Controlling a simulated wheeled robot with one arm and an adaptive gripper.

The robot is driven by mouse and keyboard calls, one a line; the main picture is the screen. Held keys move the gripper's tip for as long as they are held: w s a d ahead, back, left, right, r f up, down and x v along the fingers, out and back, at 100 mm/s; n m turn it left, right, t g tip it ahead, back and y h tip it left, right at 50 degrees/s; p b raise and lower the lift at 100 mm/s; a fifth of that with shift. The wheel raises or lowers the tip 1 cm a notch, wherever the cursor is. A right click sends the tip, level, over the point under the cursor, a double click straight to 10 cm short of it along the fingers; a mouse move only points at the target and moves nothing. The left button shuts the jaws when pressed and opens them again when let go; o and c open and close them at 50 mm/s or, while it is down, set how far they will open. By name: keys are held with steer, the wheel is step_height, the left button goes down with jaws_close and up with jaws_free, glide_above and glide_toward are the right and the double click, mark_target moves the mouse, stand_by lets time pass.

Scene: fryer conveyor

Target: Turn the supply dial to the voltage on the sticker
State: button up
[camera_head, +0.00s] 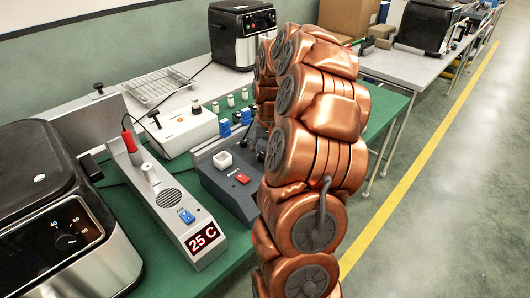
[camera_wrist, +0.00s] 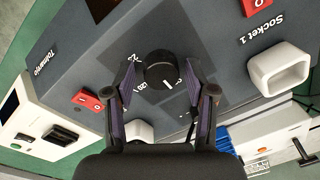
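The grey supply unit (camera_wrist: 225,95) fills much of the wrist view; it also stands on the green bench in the head view (camera_head: 215,176). Its black round dial (camera_wrist: 158,69) has a white pointer line toward the bottom of the wrist picture. Voltage marks around the dial are partly hidden and hard to read. My gripper (camera_wrist: 159,70) is open, with one finger on each side of the dial and visible gaps between. In the head view my arm hides the gripper and dial. I cannot make out a voltage sticker.
A white socket (camera_wrist: 279,69) and red switches (camera_wrist: 87,99) sit on the unit near my fingers. A long grey device with a 25 C display (camera_head: 202,238) stands left of it. A white box (camera_head: 180,130) is behind, and a fryer (camera_head: 60,235) is at front left.

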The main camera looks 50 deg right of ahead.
steer(key=c, duration=0.9)
